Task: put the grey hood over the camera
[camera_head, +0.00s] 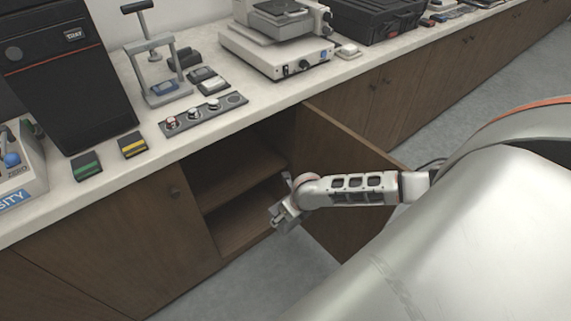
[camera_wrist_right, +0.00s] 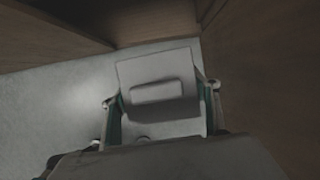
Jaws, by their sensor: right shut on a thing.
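My right gripper (camera_head: 282,214) is in front of the open cupboard, below the worktop. In the right wrist view its two fingers (camera_wrist_right: 161,96) stand on either side of a light grey boxy piece with a raised block on its face, which looks like the grey hood (camera_wrist_right: 150,70). The gripper is shut on it. In the head view the hood is too small to tell clearly from the gripper. I cannot make out a camera for certain; a grey instrument (camera_head: 277,45) stands on the worktop, its top cut off by the picture edge. My left gripper is not in view.
The cupboard door (camera_head: 345,175) stands open beside and behind my right arm. The cupboard shelf (camera_head: 240,172) looks empty. A small press (camera_head: 160,75), a strip with knobs (camera_head: 203,116) and a black case (camera_head: 375,20) stand on the worktop. Grey floor lies below.

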